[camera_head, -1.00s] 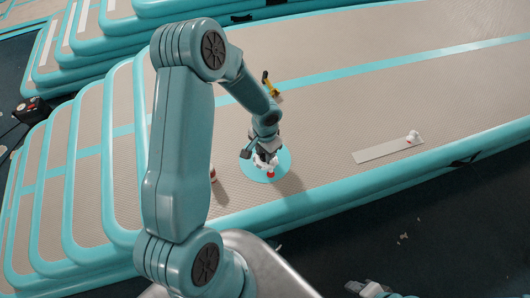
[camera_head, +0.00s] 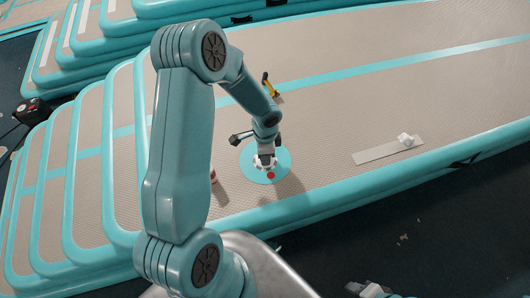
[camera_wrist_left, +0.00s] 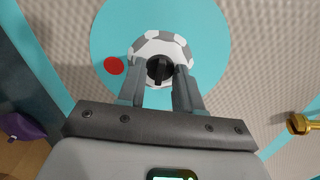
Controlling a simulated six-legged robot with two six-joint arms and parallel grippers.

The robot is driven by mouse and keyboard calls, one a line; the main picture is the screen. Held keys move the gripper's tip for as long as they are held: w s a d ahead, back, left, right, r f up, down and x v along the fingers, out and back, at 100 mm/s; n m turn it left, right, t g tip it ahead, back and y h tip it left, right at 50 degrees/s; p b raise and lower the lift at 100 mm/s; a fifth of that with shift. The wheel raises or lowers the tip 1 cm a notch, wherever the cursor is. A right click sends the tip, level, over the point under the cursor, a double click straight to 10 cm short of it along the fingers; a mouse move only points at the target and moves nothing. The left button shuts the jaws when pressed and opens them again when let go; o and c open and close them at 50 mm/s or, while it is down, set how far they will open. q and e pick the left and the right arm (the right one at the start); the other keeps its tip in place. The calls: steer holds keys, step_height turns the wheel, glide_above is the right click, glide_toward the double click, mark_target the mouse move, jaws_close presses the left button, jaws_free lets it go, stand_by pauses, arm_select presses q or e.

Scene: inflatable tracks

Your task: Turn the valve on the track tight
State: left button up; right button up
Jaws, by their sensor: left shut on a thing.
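The valve is a white and grey ring with a black centre (camera_wrist_left: 160,68), on a round teal patch (camera_wrist_left: 212,35) of the track. It also shows in the head view (camera_head: 262,162) on its teal patch (camera_head: 284,160). My left gripper (camera_head: 266,152) points down onto it. In the left wrist view its fingers (camera_wrist_left: 160,76) stand on both sides of the black centre and are shut on it. A flat red disc (camera_wrist_left: 114,65) lies beside the ring. My right gripper (camera_head: 372,289) shows only partly at the bottom edge, with its jaws unclear.
A yellow and black tool (camera_head: 270,84) lies behind my left wrist; a brass fitting (camera_wrist_left: 299,123) shows at right in the wrist view. A pale strip (camera_head: 375,153) bears a small white piece (camera_head: 405,140). Stepped inflatable tracks (camera_head: 50,190) rise at left. Dark floor (camera_head: 440,235) lies in front.

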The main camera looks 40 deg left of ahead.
arm_select(q)
steer(key=shift+w, duration=0.1)
stand_by(0.4)
steer(key=o, duration=1)
steer(key=shift+o, duration=0.2)
step_height(320, 180, up, 16)
steer(key=p, duration=0.3)
steer(key=shift+r, duration=0.2)
